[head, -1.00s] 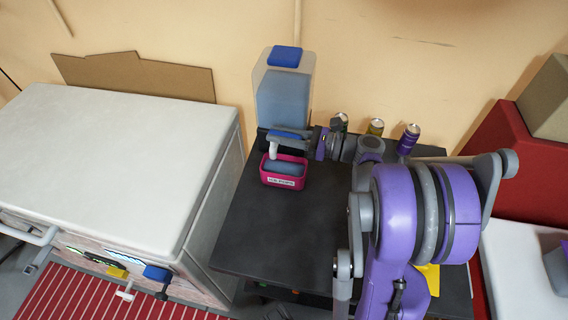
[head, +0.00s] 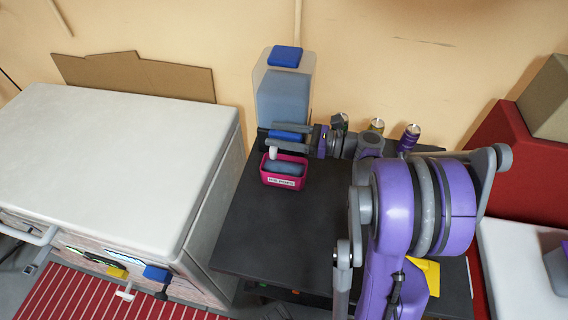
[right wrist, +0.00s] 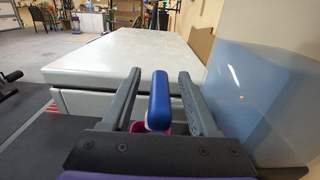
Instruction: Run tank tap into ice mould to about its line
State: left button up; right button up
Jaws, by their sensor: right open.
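The clear water tank (head: 284,95) with a blue cap stands at the back of the dark table, with bluish water inside. Its tap has a blue lever (head: 286,134) and a pale spout (head: 273,153). The pink ice mould (head: 284,183) with a white label sits below the spout and holds bluish water; its fill line cannot be made out. My right gripper (head: 288,138) is open at the tap, fingers on either side of the blue lever. In the right wrist view the lever (right wrist: 158,100) shows between the open fingers, with the tank (right wrist: 262,95) at the right. My left gripper is not in view.
The dark table (head: 260,235) is clear in front of the mould. A white chest (head: 110,150) stands left, and a red block (head: 520,165) right.

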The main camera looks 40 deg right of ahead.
jog(key=v, duration=0.7)
dwell(0.4)
dwell(0.5)
